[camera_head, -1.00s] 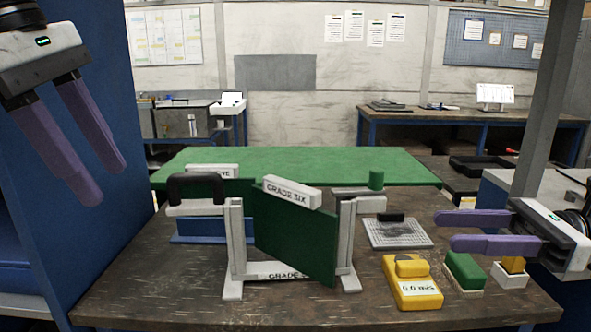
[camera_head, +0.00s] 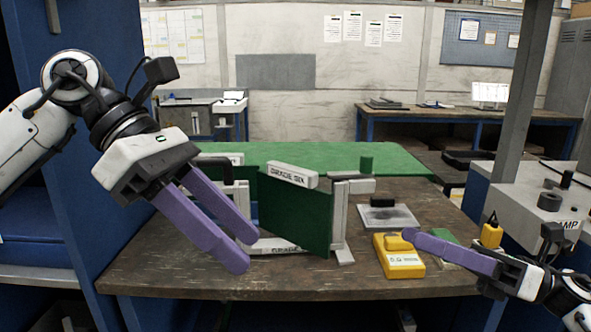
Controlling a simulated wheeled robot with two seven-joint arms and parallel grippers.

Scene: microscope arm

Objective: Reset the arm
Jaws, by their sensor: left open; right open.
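A dark green panel (camera_head: 296,215) stands in a white frame (camera_head: 339,215) on the wooden bench, turned at an angle. A white bar (camera_head: 292,175) with black lettering tops it. I cannot tell which part is the arm named in the task. My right gripper (camera_head: 407,237) is open, fingers pointing left over the yellow box (camera_head: 401,262) and the green block (camera_head: 440,240).
A grey plate (camera_head: 389,217) with a black block lies right of the frame. A yellow-topped block (camera_head: 491,235) is near my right gripper. A grey box (camera_head: 515,215) with black knobs stands at the right. A green board (camera_head: 310,155) lies behind. The bench's front left is bare.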

